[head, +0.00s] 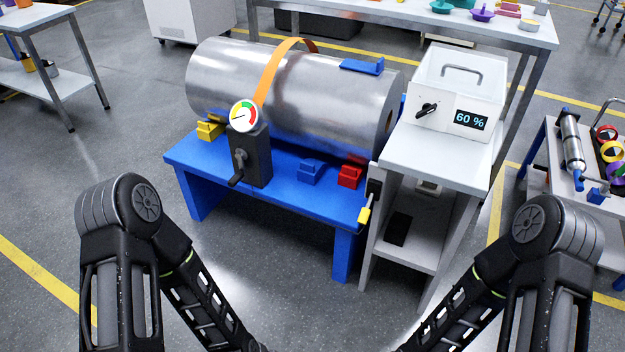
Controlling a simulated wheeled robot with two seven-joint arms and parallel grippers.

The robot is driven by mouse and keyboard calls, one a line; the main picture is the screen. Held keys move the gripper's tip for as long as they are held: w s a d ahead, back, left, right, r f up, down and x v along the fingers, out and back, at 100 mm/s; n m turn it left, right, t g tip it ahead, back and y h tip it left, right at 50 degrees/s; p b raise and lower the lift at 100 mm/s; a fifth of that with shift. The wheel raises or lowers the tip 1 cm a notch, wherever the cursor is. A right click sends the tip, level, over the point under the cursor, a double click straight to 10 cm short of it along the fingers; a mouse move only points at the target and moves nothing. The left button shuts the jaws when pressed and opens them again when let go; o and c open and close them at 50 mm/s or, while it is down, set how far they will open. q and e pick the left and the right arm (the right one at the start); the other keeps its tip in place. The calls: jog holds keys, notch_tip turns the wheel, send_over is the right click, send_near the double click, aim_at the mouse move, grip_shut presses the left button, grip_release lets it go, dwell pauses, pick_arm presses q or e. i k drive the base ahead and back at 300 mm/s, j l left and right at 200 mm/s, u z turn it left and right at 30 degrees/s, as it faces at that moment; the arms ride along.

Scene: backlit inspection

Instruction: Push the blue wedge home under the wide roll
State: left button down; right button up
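The wide roll (300,95) is a big shiny metal cylinder lying lengthwise on a low blue bench (275,192). An orange strap (268,75) goes over it. The blue wedge (311,172) sits on the bench top in front of the roll, right of the middle; I cannot tell whether it touches the roll. A red wedge (350,176) stands to its right and a yellow wedge (210,130) is at the roll's left end. Both my arms reach down toward the bottom edge of the head view, and neither gripper's fingers show.
A dark post with a crank (250,158) and a round gauge (243,115) stands at the bench front. A blue block (362,66) rests on the roll. A white box (458,92) reading 60 % is on a stand (435,165) at the right. Floor before the bench is clear.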

aim_at(311, 170)
jog(key=z, duration=1.35)
jog(key=i+j, duration=0.15)
jog(key=j, duration=0.2)
jog(key=i+j, duration=0.15)
jog(key=j, duration=0.25)
jog(key=i+j, duration=0.1)
jog(key=j, duration=0.25)
jog(key=i+j, duration=0.15)
jog(key=j, duration=0.2)
jog(key=i+j, duration=0.15)
jog(key=j, duration=0.25)
